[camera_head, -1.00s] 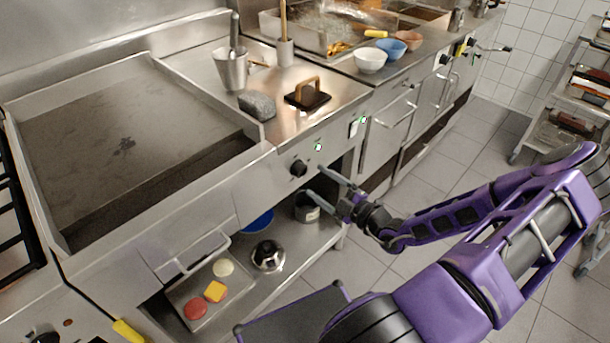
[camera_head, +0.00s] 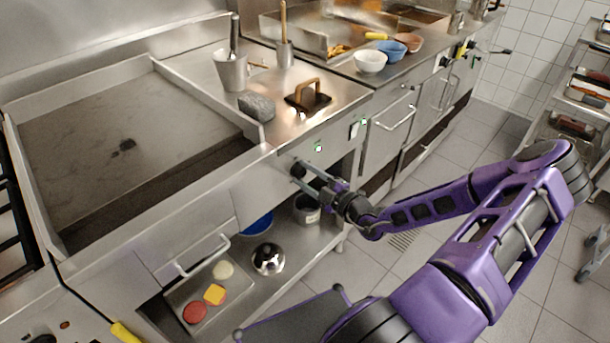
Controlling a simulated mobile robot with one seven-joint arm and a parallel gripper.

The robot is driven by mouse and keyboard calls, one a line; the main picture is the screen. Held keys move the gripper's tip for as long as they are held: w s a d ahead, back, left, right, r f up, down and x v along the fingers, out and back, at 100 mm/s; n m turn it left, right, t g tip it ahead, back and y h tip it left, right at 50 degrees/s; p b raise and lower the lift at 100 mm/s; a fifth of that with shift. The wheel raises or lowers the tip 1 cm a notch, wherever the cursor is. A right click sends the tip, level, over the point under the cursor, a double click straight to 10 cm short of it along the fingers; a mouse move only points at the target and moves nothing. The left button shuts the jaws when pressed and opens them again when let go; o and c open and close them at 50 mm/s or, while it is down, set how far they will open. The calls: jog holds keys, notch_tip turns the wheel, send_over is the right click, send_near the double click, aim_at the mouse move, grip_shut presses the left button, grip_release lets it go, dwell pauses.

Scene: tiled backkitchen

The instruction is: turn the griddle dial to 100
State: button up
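The griddle (camera_head: 110,140) has a wide flat plate with raised walls at the left. My gripper (camera_head: 303,173) is at the dial, with two thin grey fingers apart and pointing at the panel. The fingertips appear to lie around the dial, one above and one below it. I cannot tell whether they touch it. The dial's marking is too small to read.
A grill press (camera_head: 308,98), a grey stone block (camera_head: 257,106) and a metal pot (camera_head: 231,72) stand on the counter above.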

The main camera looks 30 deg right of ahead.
grip_shut()
jog(key=shift+r+p, duration=0.1)
jog(key=shift+p, duration=0.25)
jog(key=n+p, duration=0.3)
jog(key=shift+r, duration=0.1)
jog(key=n+p, duration=0.3)
jog(key=n, duration=0.4)
jog(key=n+p, duration=0.1)
jog(key=n, duration=0.1)
jog(key=n+p, duration=0.1)
jog(key=shift+f+n, duration=0.25)
jog(key=shift+n, duration=0.15)
jog(key=n, duration=0.6)
jog(key=shift+d+f+p, duration=0.1)
jog(key=shift+p, duration=0.2)
